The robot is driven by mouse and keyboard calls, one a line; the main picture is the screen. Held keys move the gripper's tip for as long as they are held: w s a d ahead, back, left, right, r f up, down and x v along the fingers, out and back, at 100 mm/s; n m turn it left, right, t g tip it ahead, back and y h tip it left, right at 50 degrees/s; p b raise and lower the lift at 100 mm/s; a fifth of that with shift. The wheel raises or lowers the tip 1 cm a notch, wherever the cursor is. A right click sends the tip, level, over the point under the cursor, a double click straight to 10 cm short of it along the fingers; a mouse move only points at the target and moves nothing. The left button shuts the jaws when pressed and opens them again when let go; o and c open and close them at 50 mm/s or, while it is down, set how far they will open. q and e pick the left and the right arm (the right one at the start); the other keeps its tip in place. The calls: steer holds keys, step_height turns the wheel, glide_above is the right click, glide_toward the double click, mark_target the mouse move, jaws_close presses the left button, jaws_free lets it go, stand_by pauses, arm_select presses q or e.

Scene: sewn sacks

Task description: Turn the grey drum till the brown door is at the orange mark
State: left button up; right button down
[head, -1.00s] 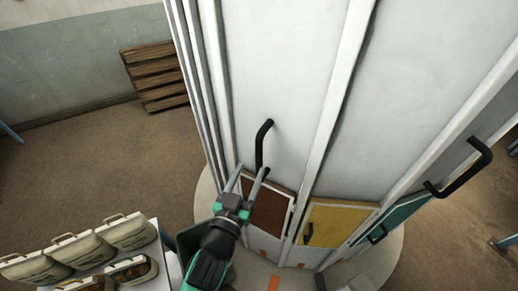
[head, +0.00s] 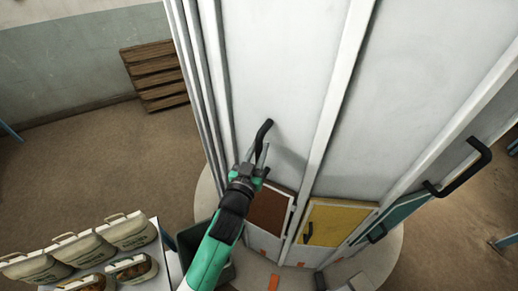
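The tall grey drum (head: 285,60) fills the middle and stands on a round pale base. Low on it are the brown door (head: 268,212), a yellow door (head: 335,225) to its right and a teal door (head: 395,218) further right. A black handle (head: 266,130) stands on the panel above the brown door. My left gripper (head: 259,150) has its fingers on either side of this handle, close against it, and looks shut on it. The orange mark (head: 273,283) shows at the bottom, below and slightly right of the brown door. My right gripper is out of view.
A white stand with several sewn sacks (head: 128,232) is at the lower left, beside a dark green bin (head: 190,237). A wooden pallet (head: 155,75) leans by the back wall. Another black handle (head: 465,170) sticks out at the right. The brown floor at left is clear.

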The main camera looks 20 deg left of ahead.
arm_select(q)
jaws_close()
stand_by(1.0)
